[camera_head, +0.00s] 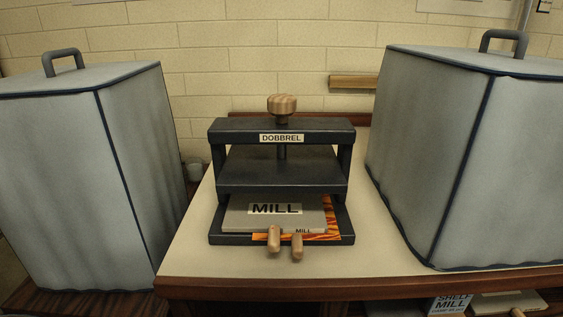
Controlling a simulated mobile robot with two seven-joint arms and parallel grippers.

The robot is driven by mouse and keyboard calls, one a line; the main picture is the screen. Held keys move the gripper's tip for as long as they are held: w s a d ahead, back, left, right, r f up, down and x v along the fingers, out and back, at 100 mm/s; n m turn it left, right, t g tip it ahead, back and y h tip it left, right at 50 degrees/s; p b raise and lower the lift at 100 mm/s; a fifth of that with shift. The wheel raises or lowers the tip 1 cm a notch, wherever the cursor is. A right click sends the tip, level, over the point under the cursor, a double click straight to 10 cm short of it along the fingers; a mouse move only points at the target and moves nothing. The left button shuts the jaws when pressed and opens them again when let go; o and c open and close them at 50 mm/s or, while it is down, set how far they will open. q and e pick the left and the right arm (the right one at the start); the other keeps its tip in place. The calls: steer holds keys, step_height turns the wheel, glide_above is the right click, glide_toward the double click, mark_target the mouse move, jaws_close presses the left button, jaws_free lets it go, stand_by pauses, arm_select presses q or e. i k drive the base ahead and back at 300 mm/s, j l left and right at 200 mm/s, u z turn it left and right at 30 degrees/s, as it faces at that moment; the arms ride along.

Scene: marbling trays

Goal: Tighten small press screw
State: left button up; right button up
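The small press (346,160) stands on the table, a dark frame with a "DOBBREL" label on its top beam. Its screw has a round wooden knob (282,104) above the beam, and the screw shaft (282,152) runs down to a dark pressing plate (282,171). Below the plate lies a grey board (240,219) labelled "MILL" on orange marbled sheets (330,236). Neither of my grippers is in view, and nothing touches the knob.
Two short wooden pegs (274,240) (297,247) stick out at the press's front. Large grey covered boxes with handles stand left (60,170) and right (480,150). A wooden bar (350,82) is on the brick wall. The tabletop (380,250) beside the press is clear.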

mark_target(282, 107)
steer(key=i+l, duration=0.15)
steer(key=l, duration=0.25)
steer(key=i+l+z, duration=0.1)
steer(key=l, duration=0.3)
steer(key=i+l, duration=0.15)
steer(key=l, duration=0.2)
steer(key=i+l+z, duration=0.1)
steer(key=l, duration=0.3)
